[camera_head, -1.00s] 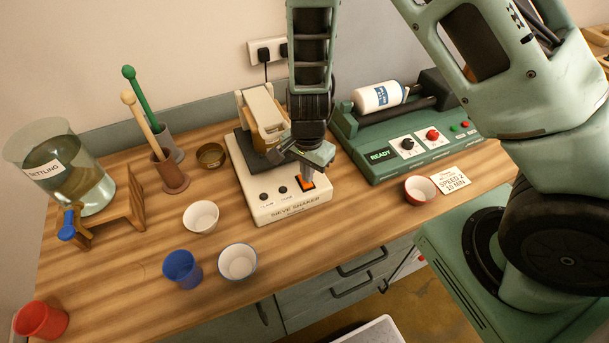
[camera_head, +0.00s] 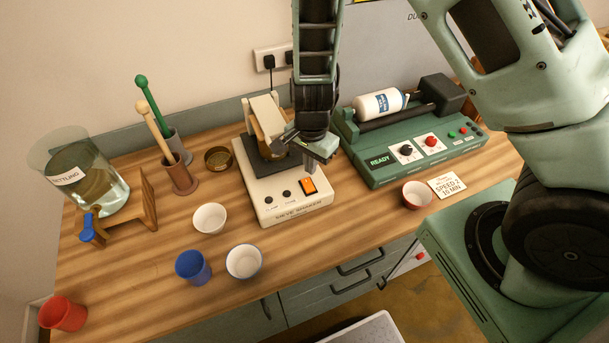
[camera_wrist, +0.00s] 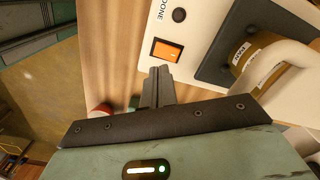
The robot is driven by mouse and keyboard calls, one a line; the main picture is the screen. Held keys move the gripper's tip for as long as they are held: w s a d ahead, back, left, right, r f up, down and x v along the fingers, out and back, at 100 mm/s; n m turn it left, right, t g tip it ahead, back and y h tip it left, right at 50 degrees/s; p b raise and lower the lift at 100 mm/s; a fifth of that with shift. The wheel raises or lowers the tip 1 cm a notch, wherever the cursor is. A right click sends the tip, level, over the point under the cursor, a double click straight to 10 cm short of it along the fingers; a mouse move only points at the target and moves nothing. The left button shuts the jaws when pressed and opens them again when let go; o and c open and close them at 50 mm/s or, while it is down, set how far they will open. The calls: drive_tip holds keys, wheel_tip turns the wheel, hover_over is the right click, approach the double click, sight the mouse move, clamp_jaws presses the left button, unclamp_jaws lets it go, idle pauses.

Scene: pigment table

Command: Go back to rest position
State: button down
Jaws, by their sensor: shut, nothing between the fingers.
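My gripper (camera_head: 309,162) is shut and empty. It hangs over the sieve shaker (camera_head: 297,205), a white box with an orange switch (camera_head: 308,185) and two dark buttons. In the head view the fingertips are just behind the switch. In the wrist view the shut fingers (camera_wrist: 158,76) point toward the lit orange switch (camera_wrist: 167,52), with a small gap in the picture. I cannot tell whether they touch the shaker. A brass sieve with a pale clamp (camera_head: 267,118) sits on the shaker's black plate, partly hidden by my gripper.
A green roller machine (camera_head: 400,160) reading READY, with a white bottle (camera_head: 380,104), stands to the right. A red-brown bowl (camera_head: 416,194) and a card (camera_head: 447,185) lie before it. White bowls (camera_head: 210,218), a blue cup (camera_head: 193,268), a red cup (camera_head: 63,313) and a glass jar (camera_head: 80,170) stand left.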

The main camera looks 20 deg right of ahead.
drive_tip(key=shift+a, duration=0.1)
drive_tip(key=s+a+r+n+y+b, duration=0.2)
drive_tip(key=s+a+r+n+b, duration=0.4)
drive_tip(key=s+a+n+b, duration=0.25)
drive_tip(key=s+d+r+n+h+b, duration=0.1)
drive_tip(key=s+n+b, duration=0.4)
drive_tip(key=s+n, duration=0.6)
drive_tip(key=shift+s+d+r+b, duration=0.3)
drive_tip(key=shift+d+r+b, duration=0.1)
drive_tip(key=shift+d+r, duration=0.35)
